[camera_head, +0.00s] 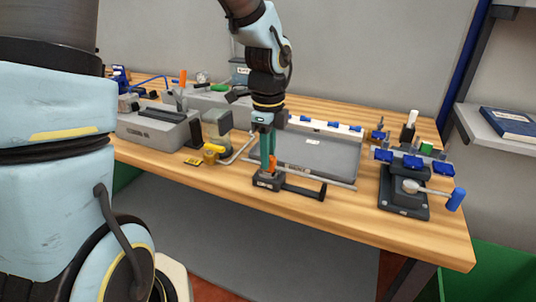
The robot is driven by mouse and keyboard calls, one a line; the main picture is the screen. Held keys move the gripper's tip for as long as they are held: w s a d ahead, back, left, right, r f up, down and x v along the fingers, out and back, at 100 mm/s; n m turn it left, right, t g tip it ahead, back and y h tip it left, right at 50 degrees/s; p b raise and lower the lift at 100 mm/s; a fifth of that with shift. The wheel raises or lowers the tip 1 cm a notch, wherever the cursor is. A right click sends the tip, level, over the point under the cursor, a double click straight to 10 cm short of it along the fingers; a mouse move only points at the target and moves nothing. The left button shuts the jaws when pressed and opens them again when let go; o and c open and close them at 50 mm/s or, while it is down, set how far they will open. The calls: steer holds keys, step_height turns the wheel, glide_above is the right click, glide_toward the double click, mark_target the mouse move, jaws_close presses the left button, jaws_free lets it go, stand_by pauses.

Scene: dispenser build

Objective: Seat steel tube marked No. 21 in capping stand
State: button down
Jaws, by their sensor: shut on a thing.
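My gripper (267,150) points down over the middle of the workbench, just above a small dark base (268,182) with a pale label. It is shut on a slim thing that its fingers mostly hide. I cannot make out its number or whether it touches the base. A small orange part (273,161) shows beside the fingers. A black bar handle (306,191) reaches right from the base. The base may be the capping stand, but its label is too small to read.
A grey tray (322,156) with a blue-clipped rail lies behind and right. A dark fixture (403,200) with a blue-handled lever stands near the right end. The bench's front right is clear.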

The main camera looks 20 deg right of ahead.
steer(key=shift+f, duration=0.65)
stand_by(0.3)
steer(key=c, duration=0.6)
jaws_free()
steer(key=shift+o, duration=0.3)
steer(key=shift+o, duration=1.2)
steer(key=shift+r, duration=0.1)
steer(key=shift+r+p, duration=3.45)
steer(key=shift+a, duration=0.1)
